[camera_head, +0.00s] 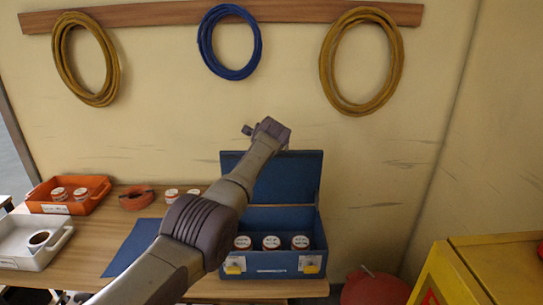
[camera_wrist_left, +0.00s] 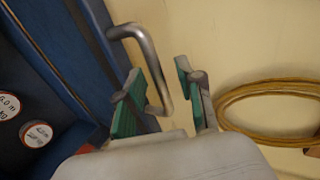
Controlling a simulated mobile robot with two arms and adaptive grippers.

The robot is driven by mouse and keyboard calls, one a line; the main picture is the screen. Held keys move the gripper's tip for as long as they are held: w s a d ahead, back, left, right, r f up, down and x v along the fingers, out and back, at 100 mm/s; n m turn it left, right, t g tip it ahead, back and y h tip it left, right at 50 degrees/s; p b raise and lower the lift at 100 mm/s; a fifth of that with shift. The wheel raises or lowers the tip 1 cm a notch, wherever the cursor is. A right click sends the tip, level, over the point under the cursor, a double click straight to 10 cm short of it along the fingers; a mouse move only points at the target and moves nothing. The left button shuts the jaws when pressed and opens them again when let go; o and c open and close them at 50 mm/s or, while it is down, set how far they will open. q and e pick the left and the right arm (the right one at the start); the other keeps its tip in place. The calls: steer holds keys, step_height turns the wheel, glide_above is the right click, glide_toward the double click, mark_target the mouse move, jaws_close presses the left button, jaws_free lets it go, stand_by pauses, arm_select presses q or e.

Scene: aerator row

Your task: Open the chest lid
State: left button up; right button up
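The blue chest (camera_head: 272,264) stands on the wooden table with its lid (camera_head: 301,178) raised, roughly upright near the wall. White-topped jars sit in a row inside the chest. My left gripper (camera_head: 266,131) is at the lid's top edge; its arm crosses in front of the lid's left part. In the left wrist view the lid (camera_wrist_left: 52,50) is at the left, with a bent metal handle (camera_wrist_left: 148,55) on it. The left gripper (camera_wrist_left: 160,92) is open there, its green-padded fingers apart on either side of the handle's end. My right gripper is not in view.
An orange tray (camera_head: 98,190) and a white tray (camera_head: 20,258) stand at the left of the table. A blue mat (camera_head: 128,246) lies beside the chest. A yellow cabinet (camera_head: 490,262) and a red round object (camera_head: 375,291) are at the right. Coiled hoses hang above.

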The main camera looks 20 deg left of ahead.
arm_select(q)
steer(key=s+d, duration=0.3)
steer(key=s, duration=0.9)
steer(key=shift+d+r, duration=0.15)
steer(key=shift+s, duration=0.1)
